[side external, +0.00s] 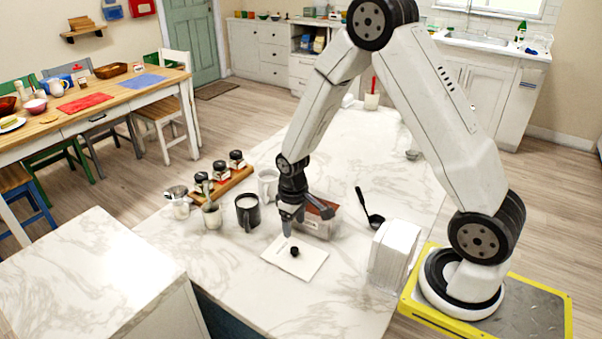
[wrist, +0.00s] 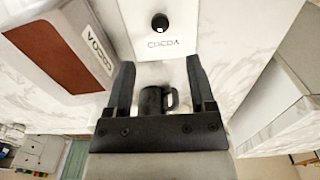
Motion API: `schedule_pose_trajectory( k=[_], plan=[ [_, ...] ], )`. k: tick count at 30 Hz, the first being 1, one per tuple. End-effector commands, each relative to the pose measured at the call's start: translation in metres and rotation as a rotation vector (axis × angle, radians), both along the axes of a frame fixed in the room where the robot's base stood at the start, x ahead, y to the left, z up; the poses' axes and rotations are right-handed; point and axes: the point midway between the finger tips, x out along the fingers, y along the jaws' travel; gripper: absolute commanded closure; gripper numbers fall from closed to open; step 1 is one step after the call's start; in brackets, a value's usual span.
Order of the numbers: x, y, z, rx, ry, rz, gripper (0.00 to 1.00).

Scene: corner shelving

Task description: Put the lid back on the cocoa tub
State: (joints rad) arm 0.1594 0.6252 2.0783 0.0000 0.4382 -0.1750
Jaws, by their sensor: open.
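The cocoa tub's lid (side external: 309,260) is a flat white square with a black knob (side external: 294,251), lying knob up on the marble counter. In the wrist view the lid (wrist: 190,30) is at the top, with COCOA printed beside its knob (wrist: 160,22). The cocoa tub (side external: 322,229) stands uncovered just behind the lid, partly hidden by my gripper. In the wrist view the tub (wrist: 50,35) is at upper left, with brown cocoa inside. My gripper (side external: 291,226) points down above the lid, open and empty; in the wrist view its fingertips (wrist: 160,68) appear below the knob.
A black mug (side external: 248,213) stands left of my gripper, also seen between the fingers (wrist: 152,101). A white block-like stack (side external: 396,250) stands to the right, near a black ladle (side external: 371,212). A wooden rack (side external: 232,186) of jars is at the left. The front counter is clear.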

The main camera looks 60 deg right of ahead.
Motion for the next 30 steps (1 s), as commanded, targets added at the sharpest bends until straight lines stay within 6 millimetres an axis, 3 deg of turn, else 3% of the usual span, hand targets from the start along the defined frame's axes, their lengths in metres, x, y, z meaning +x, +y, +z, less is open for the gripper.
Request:
schedule_pose_trajectory(
  k=[8, 21, 30],
  plan=[
    [-0.001, 0.0, -0.013, 0.0, 0.003, 0.0, 0.29],
    [-0.001, 0.0, -0.056, 0.001, 0.003, 0.0, 0.29],
    [0.0, 0.0, -0.075, 0.0, 0.001, 0.0, 0.29]
  ],
)
